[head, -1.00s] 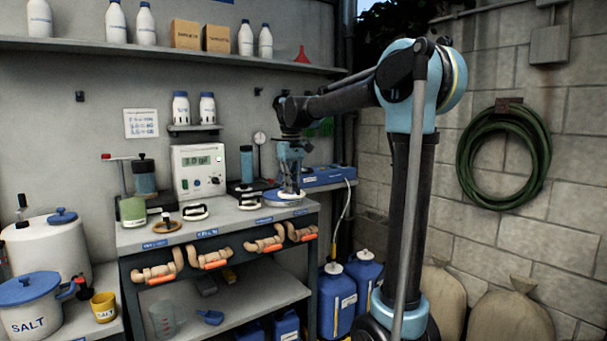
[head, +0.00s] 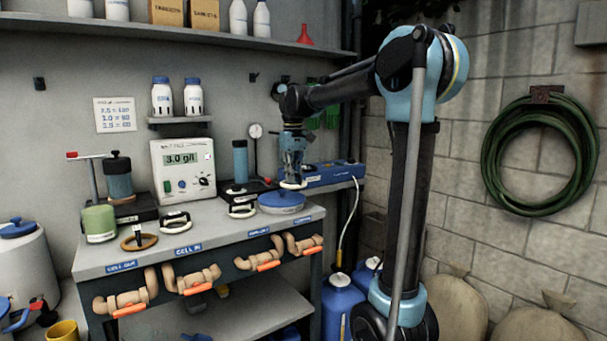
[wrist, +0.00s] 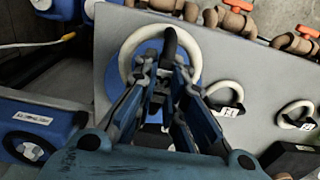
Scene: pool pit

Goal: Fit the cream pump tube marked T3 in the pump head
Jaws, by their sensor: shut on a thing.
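My gripper (head: 292,181) is over the back right of the counter and shut on a cream tube loop (wrist: 125,61). A black stretch of the loop is at the fingertips in the wrist view. The loop is above a round blue lid-like dish (head: 282,203), with a gap between them in the head view.
Two more cream loops (head: 242,210) (head: 175,221) and a brown loop (head: 139,241) lie on the counter. A white control box (head: 183,168) and a blue cylinder on a black base (head: 240,160) stand behind. Valves with orange handles (head: 199,280) line the front edge.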

